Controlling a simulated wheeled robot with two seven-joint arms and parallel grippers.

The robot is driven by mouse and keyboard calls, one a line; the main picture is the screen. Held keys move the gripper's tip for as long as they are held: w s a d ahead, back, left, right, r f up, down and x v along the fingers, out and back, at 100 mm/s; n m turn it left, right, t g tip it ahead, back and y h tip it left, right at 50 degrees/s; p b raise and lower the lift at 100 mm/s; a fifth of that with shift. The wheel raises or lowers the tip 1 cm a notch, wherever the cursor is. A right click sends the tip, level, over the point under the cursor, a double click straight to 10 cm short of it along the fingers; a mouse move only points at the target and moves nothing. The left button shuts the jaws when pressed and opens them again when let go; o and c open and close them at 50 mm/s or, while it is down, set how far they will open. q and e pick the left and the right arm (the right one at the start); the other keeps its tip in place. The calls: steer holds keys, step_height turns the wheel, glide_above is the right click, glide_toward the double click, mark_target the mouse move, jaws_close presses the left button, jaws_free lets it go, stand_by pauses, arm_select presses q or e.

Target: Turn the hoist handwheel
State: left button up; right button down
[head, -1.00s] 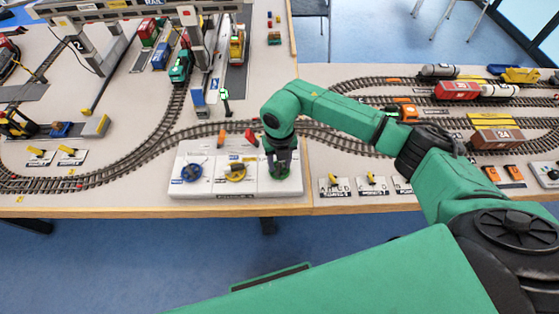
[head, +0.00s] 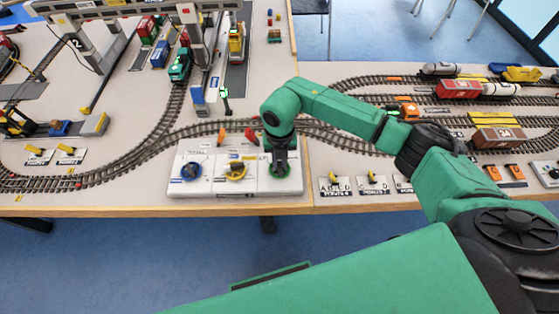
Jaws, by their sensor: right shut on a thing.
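My left gripper is out of view.
Orange and red levers (head: 221,136) stand just behind the panel. A signal post (head: 225,103) and curved track lie beyond them. Gantry cranes (head: 95,55) stand at the back left.

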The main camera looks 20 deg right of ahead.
mark_target(279, 164)
steer(key=shift+m+b, duration=0.3)
steer(key=shift+m, duration=1.8)
steer(key=shift+r, duration=0.1)
steer(key=c, duration=0.9)
jaws_free()
step_height(279, 164, up, 15)
steer(key=b, duration=0.2)
steer(key=shift+f+b, duration=0.2)
steer(key=shift+b, duration=0.15)
